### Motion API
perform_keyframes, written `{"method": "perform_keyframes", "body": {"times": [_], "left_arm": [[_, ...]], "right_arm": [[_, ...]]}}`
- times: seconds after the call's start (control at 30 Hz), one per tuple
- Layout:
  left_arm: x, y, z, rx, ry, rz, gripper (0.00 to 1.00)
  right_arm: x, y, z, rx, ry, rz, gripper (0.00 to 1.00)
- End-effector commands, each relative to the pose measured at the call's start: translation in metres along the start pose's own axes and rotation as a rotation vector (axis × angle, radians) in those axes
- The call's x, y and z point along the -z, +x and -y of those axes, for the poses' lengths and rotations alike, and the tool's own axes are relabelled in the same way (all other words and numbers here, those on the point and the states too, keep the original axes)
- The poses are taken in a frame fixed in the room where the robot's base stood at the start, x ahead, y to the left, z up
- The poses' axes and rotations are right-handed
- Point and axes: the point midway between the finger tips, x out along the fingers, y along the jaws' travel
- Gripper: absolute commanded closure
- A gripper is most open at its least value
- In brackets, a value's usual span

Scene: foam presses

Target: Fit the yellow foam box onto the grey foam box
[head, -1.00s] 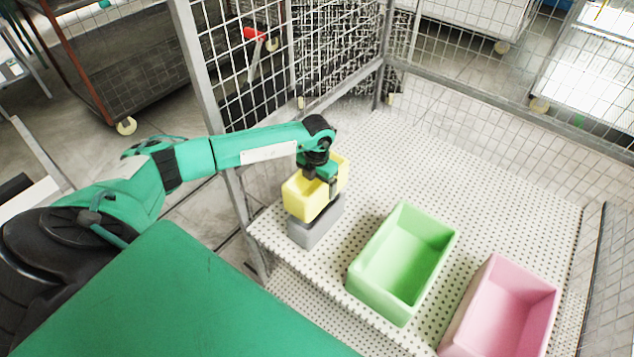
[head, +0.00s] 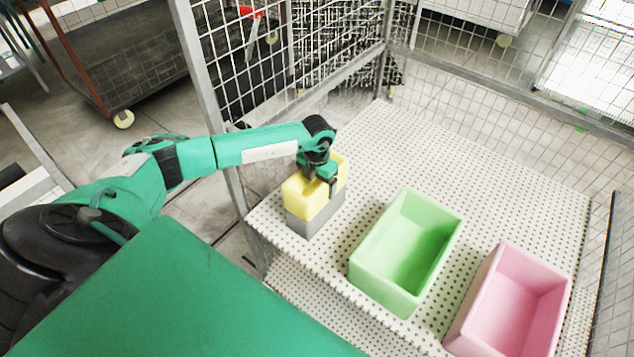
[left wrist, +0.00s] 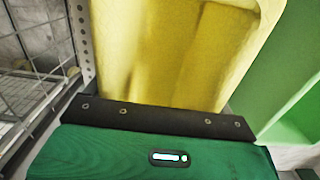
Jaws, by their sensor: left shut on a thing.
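The yellow foam box (head: 306,200) sits directly above the grey foam box (head: 315,219) at the left edge of the perforated shelf. In the head view no gap shows between the two boxes, and their sides look lined up. My left gripper (head: 327,184) is shut on the near wall side of the yellow box. In the left wrist view the yellow box (left wrist: 180,50) fills the middle, right in front of the gripper; the grey box is hidden there. My right gripper is not in view.
An open green box (head: 380,279) stands to the right on the perforated shelf (head: 480,190), with a pink box (head: 490,315) beyond it. Wire mesh walls (head: 480,95) close off the back. The shelf behind the boxes is clear.

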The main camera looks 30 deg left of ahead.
Motion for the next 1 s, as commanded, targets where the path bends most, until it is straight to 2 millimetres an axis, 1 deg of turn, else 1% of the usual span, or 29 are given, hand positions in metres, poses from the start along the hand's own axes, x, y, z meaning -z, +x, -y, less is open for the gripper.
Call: {"method": "perform_keyframes", "body": {"times": [0.07, 0.1, 0.17, 0.43, 0.57, 0.67, 0.8, 1.0], "left_arm": [[0.000, 0.000, 0.000, 0.000, 0.000, 0.000, 0.36], [0.000, 0.000, 0.000, 0.000, 0.000, 0.000, 0.10], [0.000, 0.000, 0.000, 0.000, 0.000, 0.000, 0.00], [0.000, -0.002, 0.000, 0.000, 0.000, 0.001, 0.00], [-0.001, -0.014, 0.000, 0.000, 0.000, 0.002, 0.00], [-0.001, -0.033, -0.001, -0.001, 0.002, 0.005, 0.00], [-0.002, -0.066, -0.001, 0.000, 0.001, 0.006, 0.00], [-0.001, -0.108, 0.000, 0.000, 0.000, 0.005, 0.00]], "right_arm": [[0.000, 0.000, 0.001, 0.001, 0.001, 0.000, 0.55], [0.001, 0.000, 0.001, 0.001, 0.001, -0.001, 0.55], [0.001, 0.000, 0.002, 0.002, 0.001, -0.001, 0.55], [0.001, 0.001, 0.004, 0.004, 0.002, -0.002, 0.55], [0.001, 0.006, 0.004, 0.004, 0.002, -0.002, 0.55], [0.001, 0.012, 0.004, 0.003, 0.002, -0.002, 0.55], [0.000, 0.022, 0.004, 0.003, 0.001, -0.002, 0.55], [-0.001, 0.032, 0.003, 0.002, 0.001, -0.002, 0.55]]}}
